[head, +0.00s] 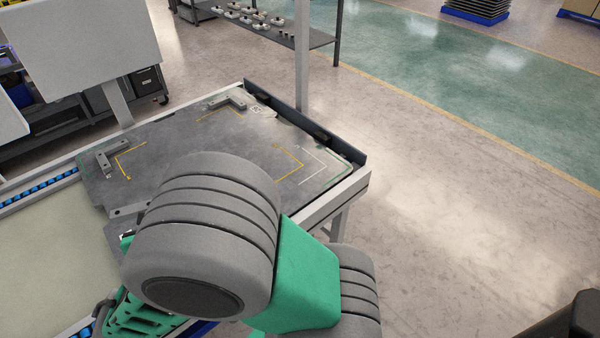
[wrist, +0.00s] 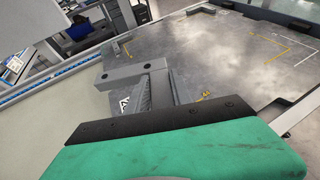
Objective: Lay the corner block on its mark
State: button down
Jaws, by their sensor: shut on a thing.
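A grey corner block (wrist: 125,73) with a hole near its end is held in my gripper (wrist: 157,92) in the wrist view. My gripper is shut on it, over the near side of the dark plate (wrist: 210,55). In the head view the held block (head: 125,211) shows at the plate's near left, and my arm hides most of the gripper. A yellow corner mark (wrist: 206,96) shows partly just right of the gripper in the wrist view. Another yellow corner mark (head: 301,163) lies bare at the plate's right. I cannot tell whether the held block touches the plate.
Two other grey corner blocks sit by yellow marks, one at the left (head: 113,160) and one at the far side (head: 228,102). A dark raised rail (head: 345,152) edges the right side. A grey panel on a post (head: 119,103) stands at the back left. The plate's middle is clear.

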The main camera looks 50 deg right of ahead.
aim_at(301, 164)
jog(key=u, duration=0.85)
jog(key=i, duration=0.55)
jog(key=z, duration=0.85)
